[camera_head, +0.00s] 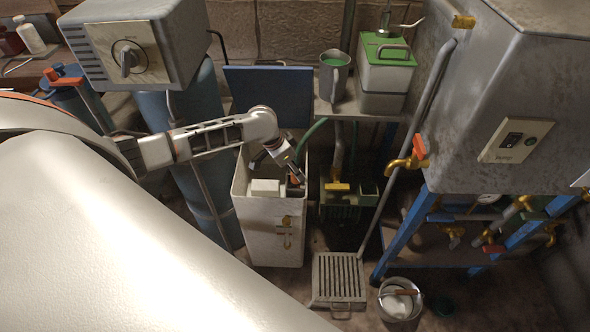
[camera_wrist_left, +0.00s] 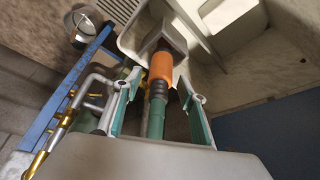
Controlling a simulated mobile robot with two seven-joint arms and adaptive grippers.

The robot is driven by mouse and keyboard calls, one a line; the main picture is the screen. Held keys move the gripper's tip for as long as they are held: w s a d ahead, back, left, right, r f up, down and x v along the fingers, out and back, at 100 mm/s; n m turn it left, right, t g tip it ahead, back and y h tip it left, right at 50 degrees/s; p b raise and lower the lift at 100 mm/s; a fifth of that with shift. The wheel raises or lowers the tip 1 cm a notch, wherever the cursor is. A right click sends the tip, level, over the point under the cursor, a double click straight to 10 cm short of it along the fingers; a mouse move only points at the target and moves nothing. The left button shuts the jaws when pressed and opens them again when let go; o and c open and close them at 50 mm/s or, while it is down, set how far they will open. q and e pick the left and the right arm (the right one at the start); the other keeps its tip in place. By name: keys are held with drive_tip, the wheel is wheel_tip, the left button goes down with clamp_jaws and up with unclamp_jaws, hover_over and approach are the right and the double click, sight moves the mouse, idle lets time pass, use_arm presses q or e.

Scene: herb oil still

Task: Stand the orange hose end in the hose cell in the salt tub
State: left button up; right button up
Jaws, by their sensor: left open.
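The salt tub (camera_head: 268,228) is a pale, deep box standing on the floor; its inside and walls fill the upper right of the left wrist view (camera_wrist_left: 285,55). The orange hose end (camera_wrist_left: 161,68) is an orange sleeve on a green hose (camera_wrist_left: 155,122). Its dark tip points into or against the small square hose cell (camera_wrist_left: 165,36) at the tub's side; how deep it sits I cannot tell. My left gripper (camera_head: 291,172) reaches over the tub. In the wrist view its open fingers (camera_wrist_left: 160,88) stand either side of the hose, apart from it. My right gripper is not in view.
A blue panel (camera_head: 268,95) stands behind the tub. A shelf holds a metal jug (camera_head: 334,78) and a green-lidded canister (camera_head: 386,70). A floor grate (camera_head: 339,279) and a metal bowl (camera_head: 400,299) lie to the right. A blue column (camera_head: 205,190) stands close on the left.

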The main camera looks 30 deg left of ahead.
use_arm(q)
drive_tip(key=p+v, duration=0.2)
drive_tip(key=v, duration=0.8)
drive_tip(key=s+d+f+t+h, duration=0.2)
drive_tip(key=s+d+f, duration=0.2)
drive_tip(key=d, duration=0.5)
drive_tip(key=s+d+f+t+h, duration=0.1)
drive_tip(key=s+d+f, duration=0.3)
drive_tip(key=d, duration=0.5)
drive_tip(key=s+d+f+n+t+y, duration=0.1)
drive_tip(key=s+t+y, duration=0.1)
drive_tip(key=s, duration=1)
drive_tip(key=shift+s+f+t, duration=0.3)
drive_tip(key=shift+f+t, duration=0.05)
drive_tip(key=shift+t, duration=0.55)
